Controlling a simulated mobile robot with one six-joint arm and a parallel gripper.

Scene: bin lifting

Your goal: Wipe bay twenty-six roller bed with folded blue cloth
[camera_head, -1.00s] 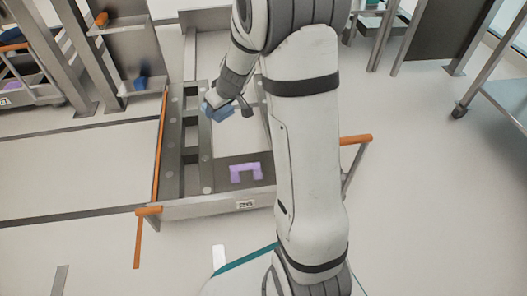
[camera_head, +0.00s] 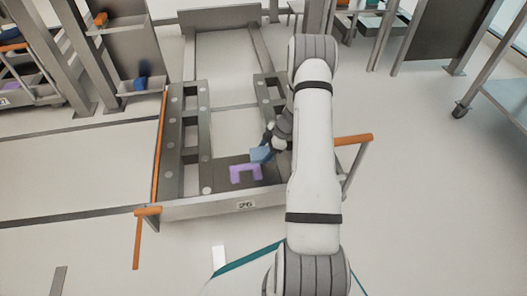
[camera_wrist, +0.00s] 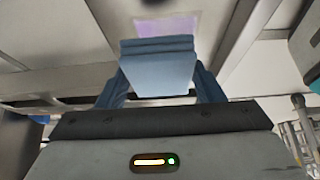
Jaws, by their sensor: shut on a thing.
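The folded blue cloth (camera_head: 261,154) is in my gripper (camera_head: 268,143), close to the front right part of the bay 26 roller bed (camera_head: 183,206). In the wrist view the cloth (camera_wrist: 158,62) shows as a layered block between the two fingers of my gripper (camera_wrist: 160,85), which are shut on it. The bed is a grey frame with two side rails and a plate marked 26 at its front. I cannot tell whether the cloth touches the bed. My arm hides part of the right rail.
Orange-ended bars (camera_head: 148,212) stick out at the front left and right (camera_head: 354,139). A dark blue item (camera_head: 141,83) sits in the rack at the left. The floor at the right is open.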

